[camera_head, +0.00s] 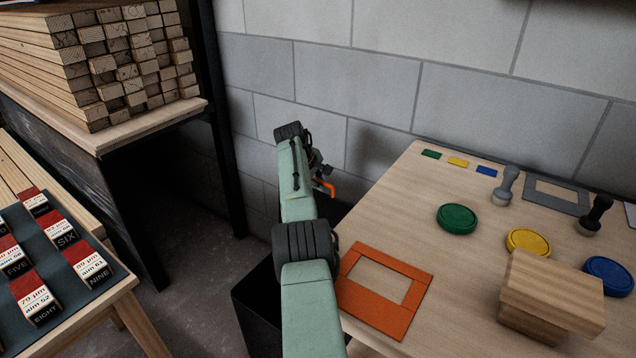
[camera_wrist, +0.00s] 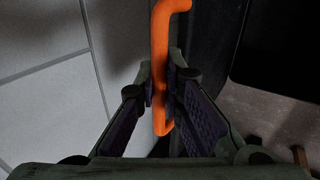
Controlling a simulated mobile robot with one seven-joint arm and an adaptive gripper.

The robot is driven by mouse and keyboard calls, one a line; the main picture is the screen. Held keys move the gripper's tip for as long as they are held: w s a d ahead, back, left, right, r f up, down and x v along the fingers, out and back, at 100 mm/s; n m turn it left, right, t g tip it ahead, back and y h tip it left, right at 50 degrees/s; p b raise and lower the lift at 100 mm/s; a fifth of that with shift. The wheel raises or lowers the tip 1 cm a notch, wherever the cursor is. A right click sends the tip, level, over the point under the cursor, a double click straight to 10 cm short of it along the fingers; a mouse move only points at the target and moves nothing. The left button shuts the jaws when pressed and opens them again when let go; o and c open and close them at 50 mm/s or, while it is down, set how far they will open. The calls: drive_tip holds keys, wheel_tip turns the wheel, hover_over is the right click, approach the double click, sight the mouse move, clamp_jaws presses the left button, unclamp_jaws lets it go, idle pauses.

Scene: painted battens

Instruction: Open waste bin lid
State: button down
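The waste bin (camera_head: 262,312) is a dark box standing on the floor between the bench and the rack, largely hidden behind my arm. An orange bar handle (camera_head: 326,187) shows beside my gripper (camera_head: 318,172) in the head view. In the wrist view the orange handle (camera_wrist: 160,50) passes between the two fingertips of my gripper (camera_wrist: 160,84), which close in on it from both sides. A dark panel (camera_wrist: 212,45) lies right beside the handle. The lid's angle is hard to tell, as my arm covers most of it.
The wooden bench (camera_head: 420,200) at right holds an orange frame (camera_head: 385,290), a green disc (camera_head: 457,219), a yellow disc (camera_head: 527,241), a wooden block (camera_head: 550,295) and stamps. Stacked battens (camera_head: 110,60) lie at left. A grey block wall (camera_head: 400,90) stands close behind.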

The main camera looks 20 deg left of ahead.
drive_tip(key=c, duration=1.8)
unclamp_jaws()
drive_tip(key=shift+r, duration=0.15)
drive_tip(key=shift+o, duration=0.5)
wheel_tip(320, 180, up, 10)
drive_tip(key=shift+r, duration=0.1)
